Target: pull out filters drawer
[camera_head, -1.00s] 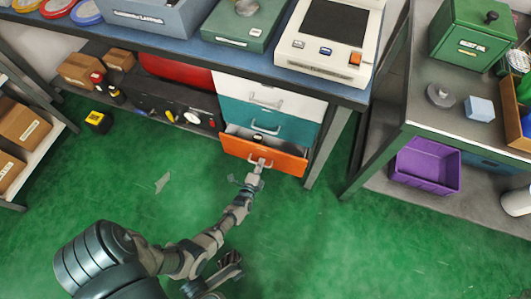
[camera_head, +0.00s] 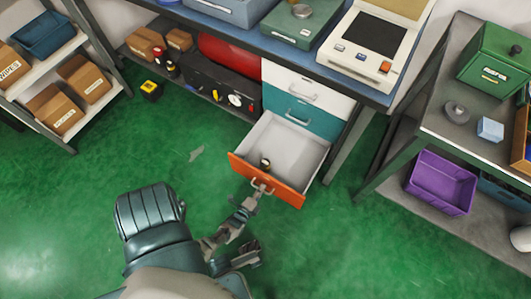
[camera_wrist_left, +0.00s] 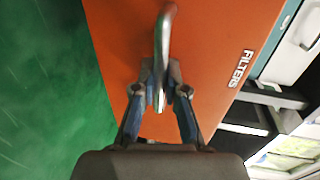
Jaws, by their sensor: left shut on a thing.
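The orange filters drawer (camera_head: 275,184) is the lowest of the drawers under the blue workbench. It is pulled well out, and its pale interior shows with a small dark and yellowish item (camera_head: 265,162) near the front left. In the left wrist view its orange front (camera_wrist_left: 215,35) carries the label FILTERS. My left gripper (camera_head: 260,190) is at the drawer's metal handle. In the left wrist view my left gripper (camera_wrist_left: 160,92) has both fingers closed around the handle (camera_wrist_left: 163,40).
A teal drawer (camera_head: 297,111) and a white drawer (camera_head: 300,85) above are shut. A bench leg (camera_head: 348,145) stands right of the open drawer. A purple bin (camera_head: 441,182) sits on the right table's low shelf.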

